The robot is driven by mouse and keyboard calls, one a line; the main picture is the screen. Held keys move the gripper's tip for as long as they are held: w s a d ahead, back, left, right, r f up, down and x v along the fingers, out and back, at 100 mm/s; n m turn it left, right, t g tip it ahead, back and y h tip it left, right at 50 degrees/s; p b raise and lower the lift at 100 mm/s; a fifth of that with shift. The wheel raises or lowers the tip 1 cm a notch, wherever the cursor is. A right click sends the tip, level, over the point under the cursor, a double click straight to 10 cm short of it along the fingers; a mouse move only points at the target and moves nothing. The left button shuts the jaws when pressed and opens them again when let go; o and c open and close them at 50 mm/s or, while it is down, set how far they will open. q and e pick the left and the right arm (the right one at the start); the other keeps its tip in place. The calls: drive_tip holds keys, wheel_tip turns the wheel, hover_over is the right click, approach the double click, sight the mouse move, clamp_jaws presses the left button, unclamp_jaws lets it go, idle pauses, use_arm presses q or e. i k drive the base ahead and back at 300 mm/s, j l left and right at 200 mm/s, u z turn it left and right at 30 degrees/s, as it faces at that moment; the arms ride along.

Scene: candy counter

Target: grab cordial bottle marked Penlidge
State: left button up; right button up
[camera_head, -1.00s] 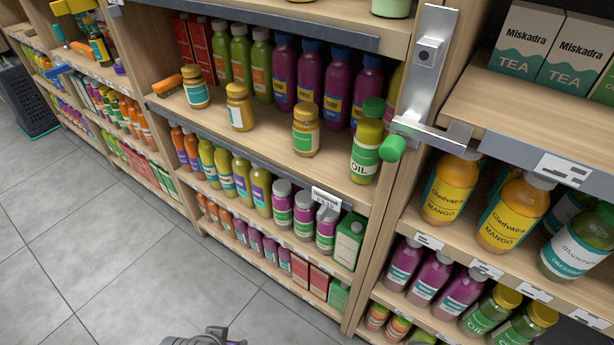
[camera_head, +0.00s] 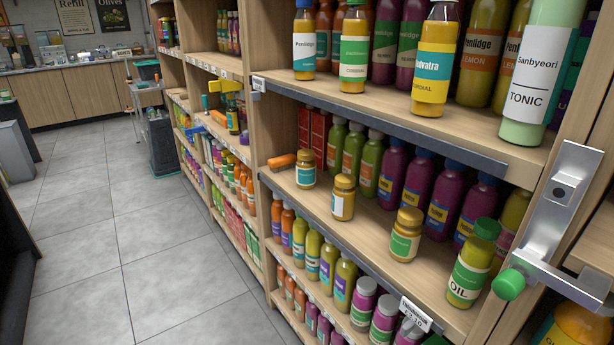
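A bottle marked Penlidge (camera_head: 304,42) stands upright on the upper shelf, at its left front. It has a blue cap, orange-brown contents and a white and teal label; the small print on it is too small to read. Beside it on the right stands a green-labelled bottle marked cordial (camera_head: 354,50). Farther right is a yellow-labelled cordial bottle (camera_head: 435,62) with a different brand name. Larger yellow Penlidge lemon bottles (camera_head: 483,52) stand behind and right of that one. Neither of my grippers is in view now.
The upper shelf edge (camera_head: 375,128) runs below the bottles. A metal bracket with a green knob (camera_head: 560,215) sticks out from the right upright. An oil bottle (camera_head: 471,264) and several jars stand on the shelf below. Clear tiled floor (camera_head: 150,230) lies at left.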

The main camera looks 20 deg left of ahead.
sight(304, 22)
drive_tip(key=z, duration=0.9)
drive_tip(key=j+z, duration=0.6)
drive_tip(key=z, duration=0.15)
drive_tip(key=j+z, duration=0.35)
drive_tip(key=k+j+z, duration=0.3)
drive_tip(key=j, duration=0.15)
drive_tip(key=k+j+z, duration=0.45)
drive_tip(key=j, duration=0.35)
drive_tip(key=k+j+z, duration=0.2)
drive_tip(key=k+j, duration=1.6)
drive_tip(key=j+u, duration=0.1)
drive_tip(key=u, duration=0.45)
drive_tip(key=i+l+u, duration=0.15)
drive_tip(key=l+u, duration=0.75)
drive_tip(key=i, duration=0.05)
